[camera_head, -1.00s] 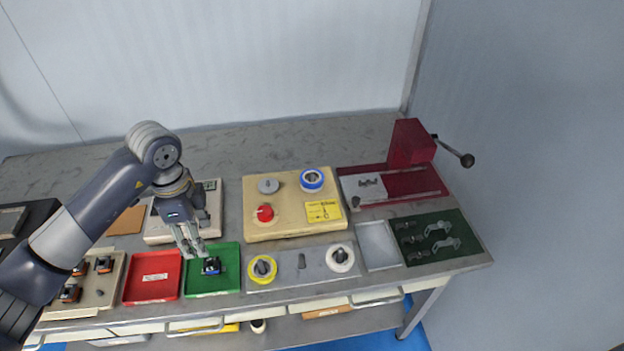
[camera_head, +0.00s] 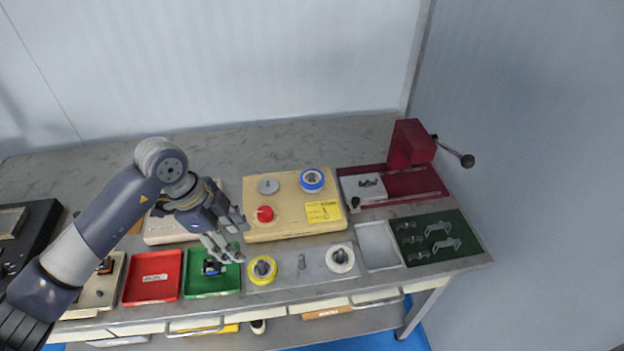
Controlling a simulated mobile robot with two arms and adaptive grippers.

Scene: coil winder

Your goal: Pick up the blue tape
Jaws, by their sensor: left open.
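The blue tape (camera_head: 312,180) is a roll with a blue rim and pale core. It sits at the back right of the cream winder box (camera_head: 290,228), in the head view. My left gripper (camera_head: 232,242) is open and empty. It hangs above the back right of the green tray, near the box's left edge, to the left of and nearer than the blue tape. My right gripper is not in view.
A red tray (camera_head: 152,278) and green tray (camera_head: 212,284) lie in front. Yellow tape (camera_head: 262,270) and white tape (camera_head: 340,258) sit on a grey plate. A red knob (camera_head: 265,214) and grey disc (camera_head: 268,186) stand on the box. A dark red lever press (camera_head: 410,145) is at right.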

